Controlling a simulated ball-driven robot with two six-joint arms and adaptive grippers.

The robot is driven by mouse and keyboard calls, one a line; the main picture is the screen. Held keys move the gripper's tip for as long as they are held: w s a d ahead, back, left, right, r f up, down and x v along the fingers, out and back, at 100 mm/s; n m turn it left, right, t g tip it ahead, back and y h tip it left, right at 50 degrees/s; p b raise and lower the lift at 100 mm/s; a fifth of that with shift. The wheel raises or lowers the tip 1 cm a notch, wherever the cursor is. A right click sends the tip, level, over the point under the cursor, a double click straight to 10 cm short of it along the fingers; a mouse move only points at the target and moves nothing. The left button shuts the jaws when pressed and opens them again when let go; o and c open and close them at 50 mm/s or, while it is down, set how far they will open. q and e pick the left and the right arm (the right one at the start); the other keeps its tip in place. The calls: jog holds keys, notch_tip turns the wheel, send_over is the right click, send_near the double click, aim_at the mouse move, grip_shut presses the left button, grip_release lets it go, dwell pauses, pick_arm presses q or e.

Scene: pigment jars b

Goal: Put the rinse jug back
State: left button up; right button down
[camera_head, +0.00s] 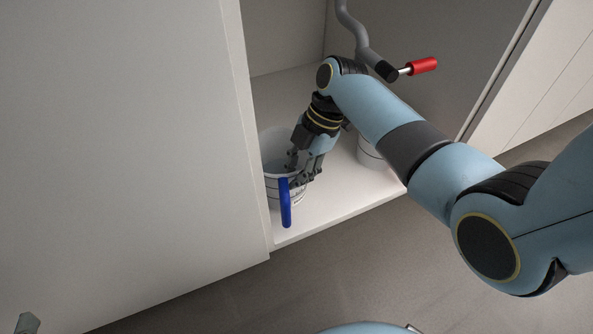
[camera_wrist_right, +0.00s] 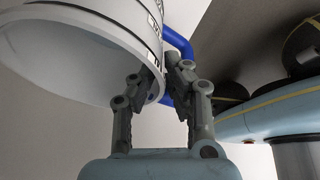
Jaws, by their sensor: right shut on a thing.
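The rinse jug (camera_head: 273,190) is a white, wide-mouthed jug with dark markings and a blue handle (camera_head: 285,204). It is inside the open cabinet, near the left side of the opening, handle toward me. Whether its base touches the cabinet floor I cannot tell. My right gripper (camera_head: 303,172) is shut on the jug's rim. In the right wrist view, the gripper's fingers (camera_wrist_right: 160,85) pinch the jug's wall (camera_wrist_right: 75,50) close to the handle (camera_wrist_right: 178,42). A small grey tip (camera_head: 28,323) at the bottom left seems to be my left gripper; its jaws are not clear.
Another white container (camera_head: 371,153) stands behind my right arm on the cabinet floor (camera_head: 345,205). A grey pipe (camera_head: 350,25) with a red valve handle (camera_head: 423,65) hangs above. A large pale panel (camera_head: 120,140) bounds the opening on the left. Bare cabinet floor lies right of the jug.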

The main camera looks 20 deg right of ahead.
jog(key=shift+s+f, duration=0.2)
jog(key=shift+f, duration=0.45)
jog(key=c, duration=1.6)
grip_release()
jog(key=shift+f, duration=0.1)
jog(key=o, duration=0.3)
jog(key=shift+w, duration=0.1)
